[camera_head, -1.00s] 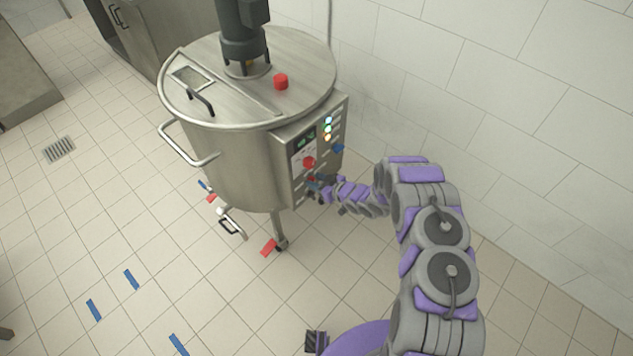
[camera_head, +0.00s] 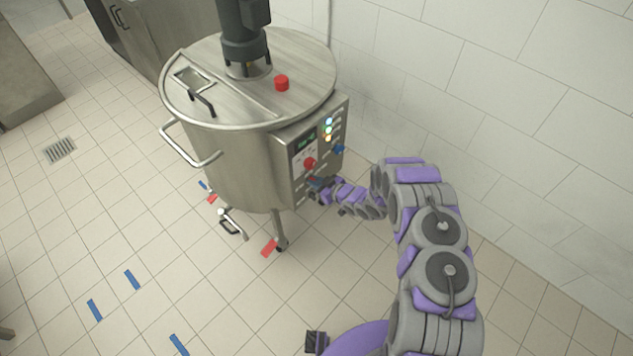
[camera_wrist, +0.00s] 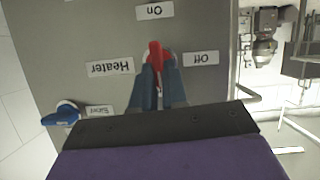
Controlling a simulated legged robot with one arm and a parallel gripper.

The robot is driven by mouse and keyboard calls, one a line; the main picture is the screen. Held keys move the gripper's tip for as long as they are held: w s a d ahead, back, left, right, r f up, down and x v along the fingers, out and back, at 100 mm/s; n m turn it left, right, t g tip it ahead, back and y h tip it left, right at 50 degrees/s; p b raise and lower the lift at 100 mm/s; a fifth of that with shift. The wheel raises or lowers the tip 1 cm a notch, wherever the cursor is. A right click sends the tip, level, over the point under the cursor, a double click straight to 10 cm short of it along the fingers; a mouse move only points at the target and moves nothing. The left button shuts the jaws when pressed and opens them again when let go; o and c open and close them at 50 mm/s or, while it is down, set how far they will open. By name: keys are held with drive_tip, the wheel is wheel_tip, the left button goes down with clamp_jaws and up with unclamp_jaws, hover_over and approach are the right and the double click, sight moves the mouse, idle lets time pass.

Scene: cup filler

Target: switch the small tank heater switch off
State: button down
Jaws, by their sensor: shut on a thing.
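The small tank (camera_head: 240,160) is a round steel vessel on legs, with a control panel (camera_head: 298,180) on its right side. In the wrist view the panel is upside down and shows the red heater switch (camera_wrist: 155,56) beside the labels "Heater" (camera_wrist: 110,68), "On" (camera_wrist: 154,10) and "Off" (camera_wrist: 201,58). The visible red part points towards "On". My gripper (camera_wrist: 159,88) is shut on the red switch, its blue-grey fingers on either side of the handle. In the head view my gripper (camera_head: 318,185) is at the lower panel and hides the switch.
A blue switch (camera_wrist: 62,115) sits on the panel beside my gripper. Above it in the head view are a red knob (camera_head: 309,163), another blue switch (camera_head: 338,149) and lit lamps (camera_head: 328,129). A tiled wall (camera_head: 500,100) stands close on the right. The floor at left is open.

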drive_tip(key=shift+s+a+f+n+t+h+p, duration=0.3)
drive_tip(key=shift+n+t+p, duration=0.6)
drive_tip(key=shift+n, duration=1.25)
drive_tip(key=shift+s+a+f+n+t+h+p, duration=0.1)
drive_tip(key=shift+s+f+n+t+h+p, duration=0.25)
drive_tip(key=shift+n+t, duration=1.35)
drive_tip(key=shift+s+a+f+n+t+h+p, duration=0.2)
drive_tip(key=shift+f+n+t+p, duration=0.4)
drive_tip(key=shift+n, duration=1.95)
drive_tip(key=shift+d+r, duration=0.1)
drive_tip(key=c, duration=1.4)
unclamp_jaws()
drive_tip(key=shift+o, duration=1.2)
drive_tip(key=shift+w+r, duration=0.1)
drive_tip(key=shift+w, duration=0.05)
